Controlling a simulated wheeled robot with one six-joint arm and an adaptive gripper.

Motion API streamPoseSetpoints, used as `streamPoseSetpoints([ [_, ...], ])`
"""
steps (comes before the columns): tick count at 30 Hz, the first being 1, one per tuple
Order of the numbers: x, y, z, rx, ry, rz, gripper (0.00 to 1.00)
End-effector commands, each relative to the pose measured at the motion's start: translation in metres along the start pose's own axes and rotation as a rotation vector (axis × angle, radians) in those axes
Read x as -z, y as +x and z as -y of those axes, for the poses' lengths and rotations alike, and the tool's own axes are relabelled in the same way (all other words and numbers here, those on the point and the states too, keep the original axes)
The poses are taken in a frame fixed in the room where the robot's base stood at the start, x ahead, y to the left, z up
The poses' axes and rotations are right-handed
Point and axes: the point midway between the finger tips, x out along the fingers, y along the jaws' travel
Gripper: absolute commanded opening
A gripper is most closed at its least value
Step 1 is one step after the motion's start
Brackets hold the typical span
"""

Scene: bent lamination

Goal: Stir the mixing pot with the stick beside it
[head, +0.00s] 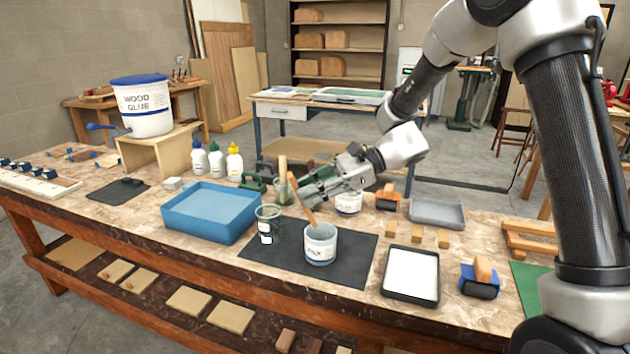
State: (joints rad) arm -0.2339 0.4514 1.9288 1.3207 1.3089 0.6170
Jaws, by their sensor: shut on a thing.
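The mixing pot (321,246) is a small light-grey open pot with a printed label, standing upright on a dark mat (347,276). My gripper (306,191) is above and slightly left of the pot, shut on the upper part of a brown wooden stick (310,215). The stick is tilted, and its lower end reaches down to the pot's mouth. I cannot tell how deep it goes inside. The pot's contents are hard to make out.
A green-tinted cup (268,225) stands just left of the pot. A blue tray (210,211) is further left. A labelled white tub (348,203) stands behind the pot. Wood blocks (416,237) and a white-topped dark tray (411,274) lie to the right.

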Motion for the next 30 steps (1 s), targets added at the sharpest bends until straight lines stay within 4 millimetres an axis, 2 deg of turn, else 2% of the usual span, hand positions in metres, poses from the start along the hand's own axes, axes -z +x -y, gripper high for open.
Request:
streamPoseSetpoints([
  [5, 0.009, 0.013, -0.006, -0.001, 0.003, 0.0, 0.03],
  [30, 0.082, 0.012, -0.006, 0.0, 0.003, -0.001, 0.03],
])
